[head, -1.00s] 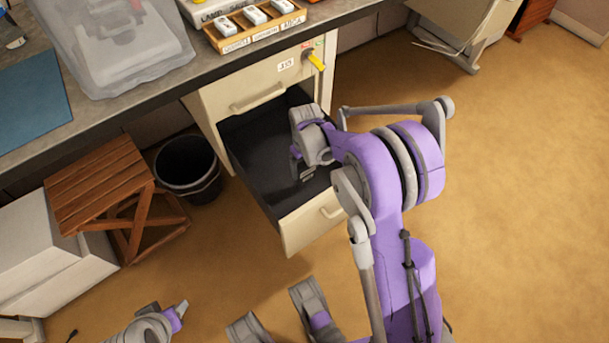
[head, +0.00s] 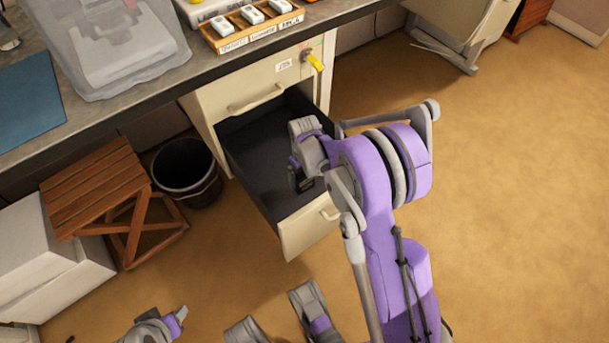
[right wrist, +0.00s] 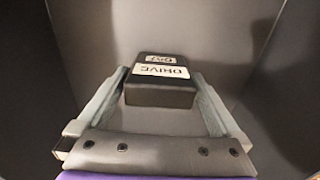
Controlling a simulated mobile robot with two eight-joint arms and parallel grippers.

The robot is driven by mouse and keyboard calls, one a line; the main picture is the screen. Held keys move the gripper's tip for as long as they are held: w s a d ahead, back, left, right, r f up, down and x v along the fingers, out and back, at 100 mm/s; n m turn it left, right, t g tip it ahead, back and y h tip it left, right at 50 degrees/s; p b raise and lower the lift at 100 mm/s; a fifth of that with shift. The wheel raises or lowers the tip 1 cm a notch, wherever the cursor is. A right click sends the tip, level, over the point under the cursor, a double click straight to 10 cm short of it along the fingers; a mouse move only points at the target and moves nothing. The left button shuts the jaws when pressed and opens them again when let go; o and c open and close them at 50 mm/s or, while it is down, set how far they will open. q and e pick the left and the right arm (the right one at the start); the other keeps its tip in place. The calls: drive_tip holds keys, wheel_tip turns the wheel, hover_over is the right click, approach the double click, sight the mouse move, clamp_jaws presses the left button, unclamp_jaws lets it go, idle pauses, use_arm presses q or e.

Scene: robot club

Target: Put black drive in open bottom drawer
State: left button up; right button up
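The bottom drawer (head: 258,168) of the beige cabinet is pulled open, and its dark inside looks empty apart from my gripper and what it holds. My right gripper (head: 299,180) reaches down into the drawer near its front panel. In the right wrist view, the black drive (right wrist: 160,95), with white labels reading "DRIVE", sits between the two fingers of the right gripper (right wrist: 160,88), which press against its sides. Dark drawer surfaces surround it; I cannot tell whether it touches the floor. My left gripper (head: 178,318) is at the bottom left, away from the drawer.
A closed drawer (head: 250,97) is above, with a yellow-tagged key (head: 315,62) at its right. A black bin (head: 187,173) and a wooden stool (head: 95,188) stand to the left. The desk overhead bears a labelled wooden tray (head: 262,32). Floor to the right is clear.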

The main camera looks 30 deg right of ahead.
drive_tip(key=shift+r, duration=0.55)
wheel_tip(320, 180, up, 11)
drive_tip(key=p, duration=0.3)
drive_tip(key=shift+r, duration=0.15)
